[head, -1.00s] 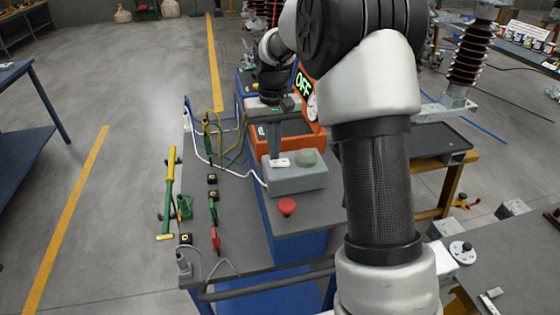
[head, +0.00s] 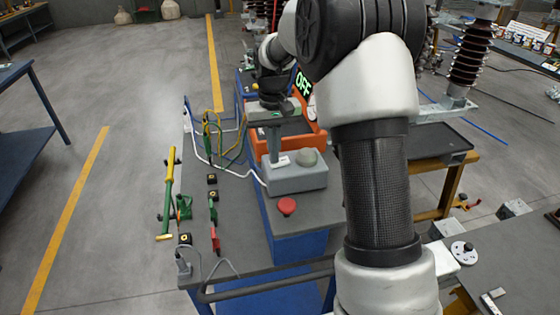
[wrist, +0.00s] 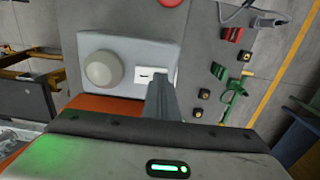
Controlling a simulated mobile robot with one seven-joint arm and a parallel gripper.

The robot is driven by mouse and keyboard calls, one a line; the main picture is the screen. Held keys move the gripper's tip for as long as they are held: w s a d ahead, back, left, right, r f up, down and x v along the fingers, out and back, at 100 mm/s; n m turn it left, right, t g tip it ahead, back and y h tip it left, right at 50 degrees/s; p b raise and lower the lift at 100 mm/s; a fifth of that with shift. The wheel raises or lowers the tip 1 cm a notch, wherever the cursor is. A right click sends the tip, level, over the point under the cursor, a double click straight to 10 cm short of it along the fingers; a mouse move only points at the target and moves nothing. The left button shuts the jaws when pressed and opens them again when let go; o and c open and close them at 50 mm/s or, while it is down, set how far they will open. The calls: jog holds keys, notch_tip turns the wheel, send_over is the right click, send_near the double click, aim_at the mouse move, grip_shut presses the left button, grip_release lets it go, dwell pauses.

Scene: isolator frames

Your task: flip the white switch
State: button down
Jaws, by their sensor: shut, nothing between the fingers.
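The white switch (head: 283,161) is a small white plate on top of a grey box (head: 300,178), beside a round grey-green knob (head: 306,157). In the wrist view, the white switch (wrist: 152,77) shows a short dark mark, with the knob (wrist: 103,69) to its left. My gripper (head: 275,160) points down at the box, its fingers shut and empty. In the wrist view, the fingertips (wrist: 160,82) are at the switch's near edge and cover part of it. I cannot tell whether they touch it.
A red mushroom button (head: 287,206) stands on the bench in front of the box. An orange bin (head: 262,147) is behind it. Cables and green, yellow and red tools (head: 170,195) lie to the left.

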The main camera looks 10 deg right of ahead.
jog(key=shift+r, duration=0.1)
notch_tip(320, 180, up, 7)
jog(key=p, duration=0.5)
dwell(0.5)
jog(key=s+r+t, duration=0.3)
jog(key=s+r, duration=0.9)
jog(key=s, duration=0.1)
jog(key=s+t, duration=0.2)
jog(key=s, duration=1.4)
jog(key=shift+t, duration=0.3)
